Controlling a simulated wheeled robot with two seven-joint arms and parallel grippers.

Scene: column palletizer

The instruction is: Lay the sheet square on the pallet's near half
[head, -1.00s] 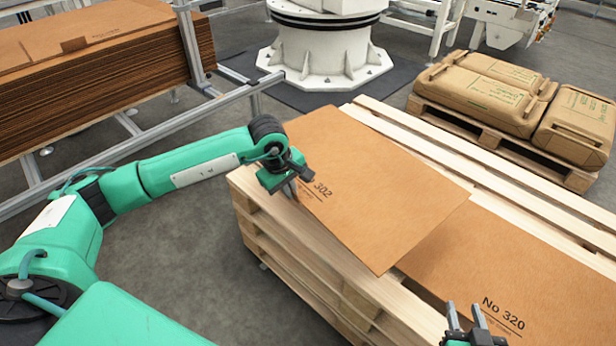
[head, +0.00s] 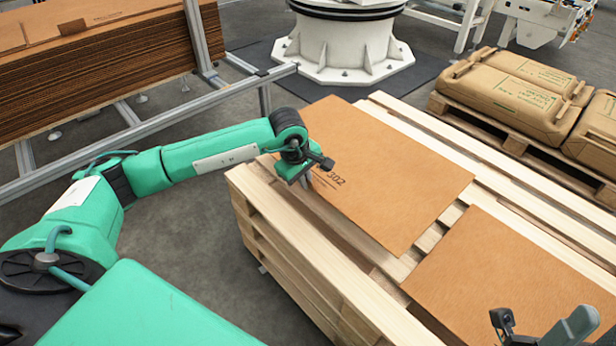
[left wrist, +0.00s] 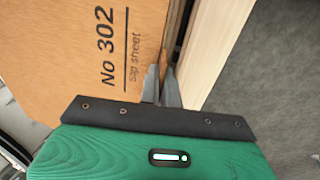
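The brown sheet marked No 302 (head: 385,175) lies on the slatted wooden pallet stack (head: 300,262), its edges running roughly along the slats. A second brown sheet (head: 510,270) lies on the pallet at the lower right, with a strip of bare slats between the two. My left gripper (head: 307,182) is at the left edge of the No 302 sheet. In the left wrist view its fingers (left wrist: 161,85) are close together at that edge, beside the printing, and appear shut on it. My right gripper (head: 540,325) is open and empty above the second sheet.
A tall stack of brown sheets (head: 95,75) stands in a metal frame at the upper left. A white machine base (head: 345,50) stands behind the pallet. Another pallet with brown sacks (head: 520,95) is at the upper right. Grey floor is open left of the pallet.

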